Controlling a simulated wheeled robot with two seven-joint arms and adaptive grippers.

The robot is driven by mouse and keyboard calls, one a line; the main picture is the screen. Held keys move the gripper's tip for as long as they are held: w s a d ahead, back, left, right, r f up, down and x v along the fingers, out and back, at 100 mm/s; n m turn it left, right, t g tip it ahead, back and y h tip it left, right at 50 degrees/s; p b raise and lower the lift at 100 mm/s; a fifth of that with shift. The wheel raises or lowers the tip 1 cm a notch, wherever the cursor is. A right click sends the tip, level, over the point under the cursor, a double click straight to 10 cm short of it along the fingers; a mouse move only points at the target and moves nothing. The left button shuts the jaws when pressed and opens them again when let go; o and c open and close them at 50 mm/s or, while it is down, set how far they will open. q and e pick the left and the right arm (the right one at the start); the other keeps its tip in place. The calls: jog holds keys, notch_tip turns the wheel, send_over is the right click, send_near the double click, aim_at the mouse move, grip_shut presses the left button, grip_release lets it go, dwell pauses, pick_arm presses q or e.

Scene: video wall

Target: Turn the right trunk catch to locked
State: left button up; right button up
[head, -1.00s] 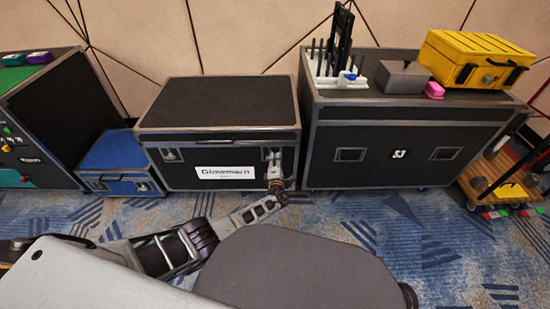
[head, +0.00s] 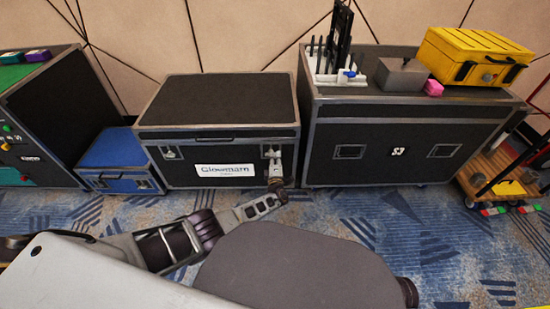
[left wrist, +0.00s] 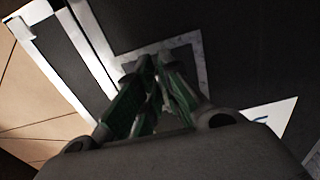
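The trunk (head: 218,101) is a black case with grey metal edges and a white label, standing against the wall. Its left catch (head: 171,153) is uncovered on the front. The right catch's pale metal plate shows in the left wrist view (left wrist: 200,62); the catch itself is mostly hidden by my gripper. My left gripper (head: 272,156) is at the right catch, fingers pointing at the trunk front. In the left wrist view its green-sided fingers (left wrist: 160,68) converge over the plate; whether they grip the catch is unclear. My right gripper is out of view.
A blue case (head: 115,152) stands left of the trunk.

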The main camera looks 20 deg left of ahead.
pick_arm(q)
jog(key=shift+o, duration=1.1)
jog(key=shift+w+d+r, duration=0.1)
jog(key=shift+w+r, duration=0.2)
jog(key=shift+o, duration=0.4)
jog(key=shift+f, duration=0.15)
jog(key=shift+s+f, duration=0.15)
jog(key=shift+s, duration=0.1)
jog(key=v, duration=1.1)
jog(key=shift+s, duration=0.25)
jog(key=shift+d, duration=0.15)
